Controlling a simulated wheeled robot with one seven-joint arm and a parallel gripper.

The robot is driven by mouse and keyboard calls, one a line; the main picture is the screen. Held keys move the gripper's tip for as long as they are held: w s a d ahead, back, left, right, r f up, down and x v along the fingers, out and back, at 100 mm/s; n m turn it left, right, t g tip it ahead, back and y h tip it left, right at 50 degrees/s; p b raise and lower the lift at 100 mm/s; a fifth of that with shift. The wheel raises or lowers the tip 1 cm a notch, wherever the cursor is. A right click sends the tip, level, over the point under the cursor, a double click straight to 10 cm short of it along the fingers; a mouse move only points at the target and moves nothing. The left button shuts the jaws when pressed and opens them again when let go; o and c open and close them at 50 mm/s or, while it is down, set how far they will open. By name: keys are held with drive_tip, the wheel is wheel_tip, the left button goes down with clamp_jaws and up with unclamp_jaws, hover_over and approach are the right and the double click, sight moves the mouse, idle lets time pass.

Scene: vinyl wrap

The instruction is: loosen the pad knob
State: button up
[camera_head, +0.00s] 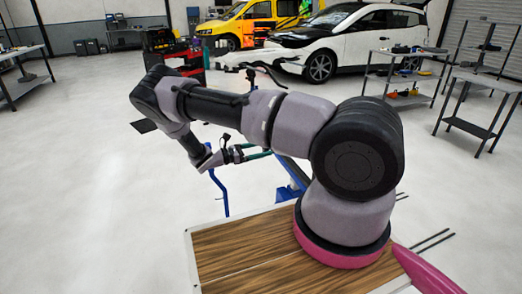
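My arm reaches to the left and bends down at its far end. My gripper (207,160) is small in this view and close to a blue stand (222,195). A small dark part (226,142) stands just right of the gripper; it may be the pad knob, but it is too small to be sure. A green bar (258,155) runs right from there and passes behind my arm. I cannot tell whether the gripper touches the dark part, or whether its fingers are open or shut.
A red tool cart (168,47) stands behind my arm. A white car (340,40) and a yellow van (238,22) are at the back. Metal tables stand at the right (480,82) and far left (22,84). The floor on the left is clear.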

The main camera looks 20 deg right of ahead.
drive_tip(key=a, duration=1)
drive_tip(key=shift+a, duration=0.4)
drive_tip(key=s+d+r+m+g+y, duration=0.1)
drive_tip(key=s+r+m+y, duration=0.3)
drive_tip(key=r, duration=0.5)
drive_tip(key=s+d+r+m+y, duration=0.1)
drive_tip(key=s+r+m+y, duration=0.1)
drive_tip(key=r+m+y, duration=0.6)
drive_tip(key=s+d+r+m+g+y, duration=0.1)
drive_tip(key=s+d+r+y, duration=0.15)
drive_tip(key=r, duration=0.85)
drive_tip(key=s+a+r+m+t+y, duration=0.1)
drive_tip(key=s+r+m+t+y, duration=0.4)
drive_tip(key=s+r, duration=1.2)
drive_tip(key=s+m+t, duration=0.2)
drive_tip(key=m+t, duration=0.2)
drive_tip(key=shift+a, duration=0.25)
